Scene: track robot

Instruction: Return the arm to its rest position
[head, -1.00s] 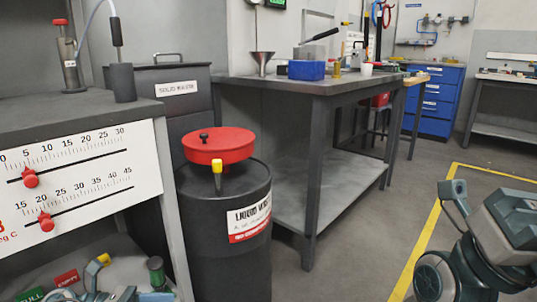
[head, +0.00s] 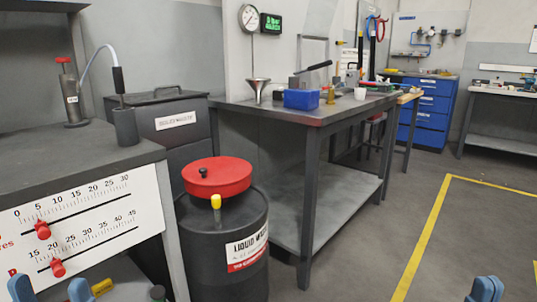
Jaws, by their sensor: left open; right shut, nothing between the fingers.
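My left gripper (head: 51,290) shows at the bottom left edge, in front of the white scale panel. Its two blue fingertips stand apart with nothing between them. My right gripper (head: 486,290) shows at the bottom right edge, over the floor. Only its blue fingertips are visible, close together and holding nothing. The rest of both arms is below the picture. Both grippers appear clear of the furniture.
A dark bench with a white slider panel (head: 90,228) stands at left. A black liquid waste drum (head: 205,255) with a red funnel lid (head: 217,176) stands beside it. A grey workbench (head: 325,110) is behind. The floor (head: 370,250) at right is open, with yellow lines.

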